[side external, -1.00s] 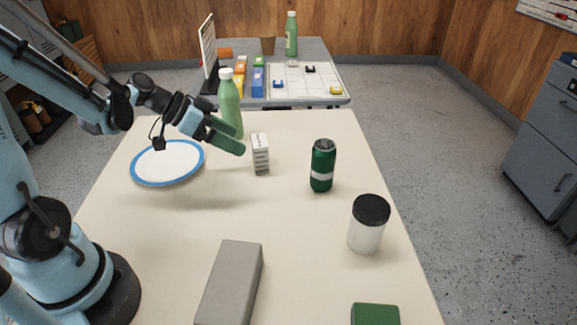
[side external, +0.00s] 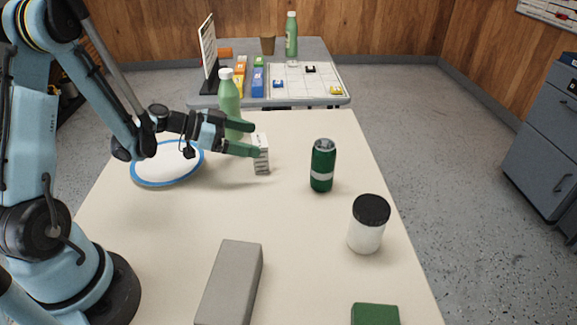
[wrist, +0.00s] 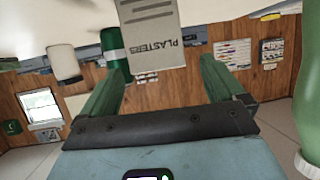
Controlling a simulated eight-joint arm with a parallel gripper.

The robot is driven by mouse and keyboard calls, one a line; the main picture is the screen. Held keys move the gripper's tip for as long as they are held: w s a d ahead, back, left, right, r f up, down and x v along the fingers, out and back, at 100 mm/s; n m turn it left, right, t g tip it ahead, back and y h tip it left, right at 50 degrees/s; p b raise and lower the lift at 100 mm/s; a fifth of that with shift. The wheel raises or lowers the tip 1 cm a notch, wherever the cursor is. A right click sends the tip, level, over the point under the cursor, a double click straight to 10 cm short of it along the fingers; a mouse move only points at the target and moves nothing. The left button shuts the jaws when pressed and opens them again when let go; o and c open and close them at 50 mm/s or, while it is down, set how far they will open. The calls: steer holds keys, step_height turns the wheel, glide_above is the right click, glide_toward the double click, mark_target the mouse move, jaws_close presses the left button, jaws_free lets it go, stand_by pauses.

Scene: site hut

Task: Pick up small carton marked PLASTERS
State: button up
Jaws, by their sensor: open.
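The small white carton marked PLASTERS (side external: 262,166) stands upright on the cream table. In the wrist view the picture is upside down, and the carton (wrist: 154,55) shows its lettering in the gap between my green fingers. My gripper (side external: 254,139) is level and open, with its fingertips at the upper part of the carton in the side view. The wrist view shows one finger of my gripper (wrist: 162,68) on each side of the carton, with visible gaps. I see no grip on it. The near finger hides part of the carton in the side view.
A pale green bottle (side external: 229,92) stands close behind my gripper. A blue-rimmed plate (side external: 160,181) lies left. A dark green can (side external: 322,166), a black-lidded jar (side external: 366,228), a grey block (side external: 232,285) and a green block (side external: 375,314) stand nearer. The table between them is clear.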

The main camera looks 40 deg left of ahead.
mark_target(266, 143)
steer(key=shift+x, duration=2.7)
steer(key=shift+s+f, duration=0.1)
steer(key=shift+c, duration=0.4)
steer(key=c, duration=1)
